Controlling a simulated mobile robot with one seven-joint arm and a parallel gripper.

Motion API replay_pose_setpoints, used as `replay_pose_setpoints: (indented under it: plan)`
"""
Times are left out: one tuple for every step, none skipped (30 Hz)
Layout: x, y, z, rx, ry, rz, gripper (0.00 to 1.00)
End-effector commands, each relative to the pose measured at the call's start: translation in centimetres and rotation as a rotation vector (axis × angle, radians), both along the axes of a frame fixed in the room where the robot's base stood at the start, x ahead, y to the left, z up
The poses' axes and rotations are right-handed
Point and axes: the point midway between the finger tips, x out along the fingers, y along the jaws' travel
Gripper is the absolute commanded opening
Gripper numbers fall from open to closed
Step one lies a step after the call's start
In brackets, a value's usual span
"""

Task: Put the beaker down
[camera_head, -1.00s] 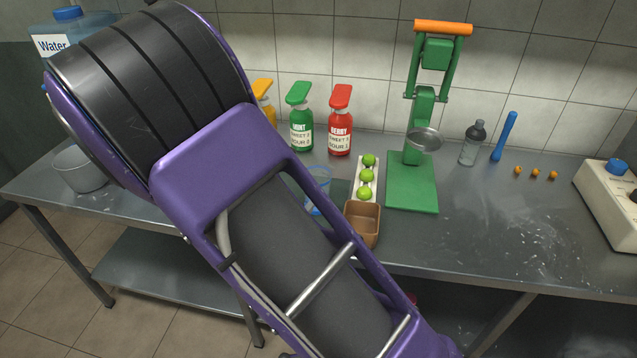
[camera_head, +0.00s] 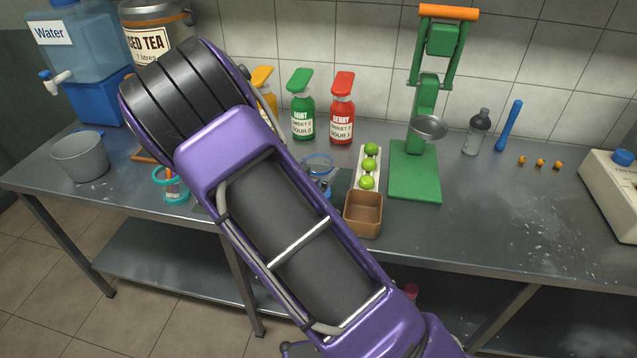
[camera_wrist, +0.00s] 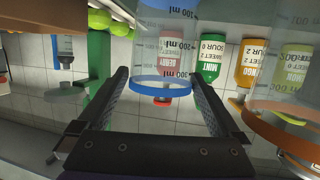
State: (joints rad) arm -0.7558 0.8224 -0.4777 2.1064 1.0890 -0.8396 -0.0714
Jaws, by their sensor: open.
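A clear beaker with a blue rim and measuring marks (camera_wrist: 162,50) fills the middle of the wrist view, which is upside down. In the head view, the beaker (camera_head: 318,163) stands near the lime tray, partly hidden behind my arm. My gripper (camera_wrist: 161,76) is open, with one finger on each side of the beaker. I cannot tell whether either finger touches it. My gripper is hidden in the head view.
An orange-rimmed beaker (camera_wrist: 285,125) is close beside one finger. A tray of limes (camera_head: 358,183), a brown box (camera_head: 363,213) and a green press (camera_head: 415,175) stand to the right. Syrup bottles (camera_head: 342,110) stand behind. The front right of the table is clear.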

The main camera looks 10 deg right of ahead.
Motion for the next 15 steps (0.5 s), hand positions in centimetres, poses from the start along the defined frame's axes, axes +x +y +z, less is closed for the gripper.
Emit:
replay_pose_setpoints:
  plan:
    - [0.4,-0.4,-0.3,-0.001,0.0,-0.003,1.0]
    - [0.8,-0.6,-0.4,-0.001,0.0,-0.003,1.0]
    - [1.3,-0.9,-0.6,-0.002,-0.001,-0.003,1.0]
    - [1.7,-1.2,-0.8,-0.003,-0.001,-0.003,1.0]
    - [2.1,-1.4,-1.0,-0.002,-0.001,-0.003,1.0]
    - [2.6,-1.7,-1.2,-0.001,-0.001,-0.004,1.0]
    - [2.9,-1.9,-1.3,-0.001,0.0,-0.003,1.0]
    - [3.2,-2.0,-1.4,-0.002,-0.001,-0.002,1.0]
    - [3.5,-2.2,-1.5,-0.002,-0.001,-0.002,1.0]
    - [3.7,-2.4,-1.5,-0.001,-0.001,-0.002,1.0]
    - [3.8,-2.4,-1.6,-0.001,-0.001,-0.002,1.0]
    - [3.9,-2.5,-1.6,0.0,0.0,-0.001,1.0]
    - [3.9,-2.5,-1.6,0.0,0.0,-0.001,1.0]
    - [3.9,-2.5,-1.6,0.0,0.0,-0.001,1.0]
    - [3.9,-2.5,-1.6,0.0,0.0,-0.001,1.0]
